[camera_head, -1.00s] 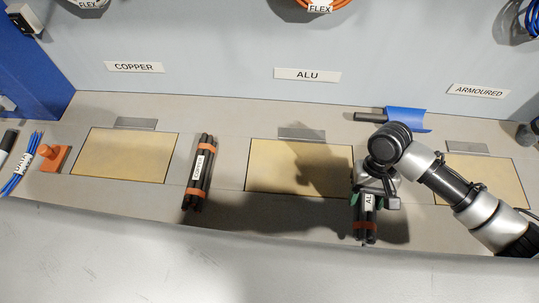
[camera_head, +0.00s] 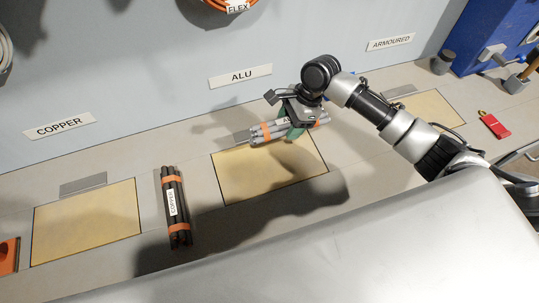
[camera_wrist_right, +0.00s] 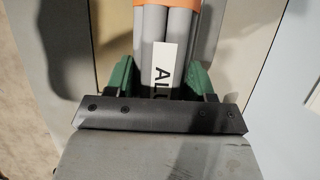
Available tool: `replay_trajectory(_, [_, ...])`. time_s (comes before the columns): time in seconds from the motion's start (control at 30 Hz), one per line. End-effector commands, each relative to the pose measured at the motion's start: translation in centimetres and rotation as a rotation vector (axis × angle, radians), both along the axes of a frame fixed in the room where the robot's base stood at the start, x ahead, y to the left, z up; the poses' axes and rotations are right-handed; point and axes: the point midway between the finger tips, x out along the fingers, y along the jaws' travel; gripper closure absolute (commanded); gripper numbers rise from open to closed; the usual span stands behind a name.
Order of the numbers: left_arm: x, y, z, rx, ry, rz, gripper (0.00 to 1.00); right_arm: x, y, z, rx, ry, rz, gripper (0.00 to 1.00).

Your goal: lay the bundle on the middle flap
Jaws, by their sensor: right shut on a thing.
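The ALU bundle, grey cables with orange bands (camera_head: 262,133), is held in my right gripper (camera_head: 293,130) above the far edge of the middle flap (camera_head: 262,178). The middle flap is a tan square panel under the ALU sign (camera_head: 240,76). In the right wrist view the bundle (camera_wrist_right: 167,40) shows its ALU label between the green fingers of the right gripper (camera_wrist_right: 166,80), which are shut on it. The bundle lies roughly sideways in the head view and appears raised off the bench. My left gripper is not in view.
A black COPPER bundle (camera_head: 174,205) with orange bands lies left of the middle flap. The copper flap (camera_head: 85,222) is further left. The armoured flap (camera_head: 425,110) is at the right, partly behind my arm. A red tag-like object (camera_head: 493,125) lies beyond it.

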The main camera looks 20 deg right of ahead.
Motion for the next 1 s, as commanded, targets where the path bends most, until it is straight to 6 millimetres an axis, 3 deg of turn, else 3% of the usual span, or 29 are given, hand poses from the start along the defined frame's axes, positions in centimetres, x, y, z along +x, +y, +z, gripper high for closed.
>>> replay_trajectory(0.2, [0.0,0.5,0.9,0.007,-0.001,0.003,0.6,-2.0,4.3,-2.5,0.004,0.0,0.004,0.9])
replay_trajectory(0.4, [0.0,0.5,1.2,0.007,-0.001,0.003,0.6,-3.0,6.2,-3.9,0.002,-0.003,0.002,0.9])
replay_trajectory(0.53, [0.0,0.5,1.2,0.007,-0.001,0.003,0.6,-3.1,6.5,-4.7,0.001,-0.002,0.001,0.9])
replay_trajectory(0.77, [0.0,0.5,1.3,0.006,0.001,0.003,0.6,-3.1,6.4,-7.7,0.0,-0.002,0.001,0.9])
replay_trajectory(1.0, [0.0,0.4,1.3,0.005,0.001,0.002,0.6,-3.1,6.4,-8.2,0.001,-0.004,0.003,0.9])
